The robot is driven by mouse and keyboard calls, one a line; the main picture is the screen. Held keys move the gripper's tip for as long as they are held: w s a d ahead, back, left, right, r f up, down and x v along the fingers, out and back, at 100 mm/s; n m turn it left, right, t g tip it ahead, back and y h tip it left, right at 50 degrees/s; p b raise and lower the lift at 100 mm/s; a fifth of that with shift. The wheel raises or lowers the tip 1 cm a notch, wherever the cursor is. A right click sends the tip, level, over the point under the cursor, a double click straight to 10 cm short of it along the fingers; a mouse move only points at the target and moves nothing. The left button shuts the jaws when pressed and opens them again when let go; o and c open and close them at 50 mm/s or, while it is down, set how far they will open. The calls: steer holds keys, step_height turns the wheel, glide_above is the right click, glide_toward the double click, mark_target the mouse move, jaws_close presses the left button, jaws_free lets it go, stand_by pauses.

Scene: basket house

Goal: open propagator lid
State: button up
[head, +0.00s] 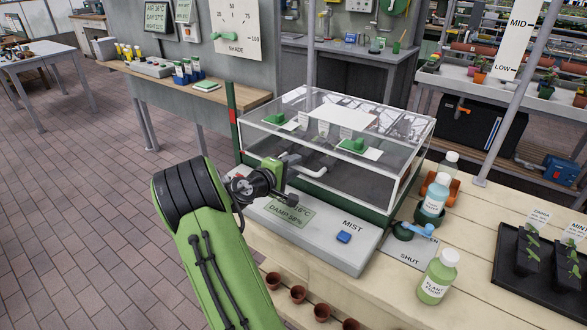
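The propagator is a clear box with a transparent lid (392,122) on a dark green rim, standing on the wooden bench. The lid lies level and looks closed. A pale bar handle (314,172) is on its front side. My gripper (291,180) is at the left end of this handle, in front of the box. One dark finger shows low, near the grey panel. The green hand and the handle overlap in view, so I cannot tell whether the fingers touch or grip the handle. Green vents or clips with white cards show at the lid.
A grey control panel (330,247) with a display and blue MIST button lies below my gripper. Small terracotta pots (298,293) line the front edge.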

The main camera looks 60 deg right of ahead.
steer(key=shift+s+d+f, duration=0.1)
steer(key=shift+d, duration=0.35)
jaws_close()
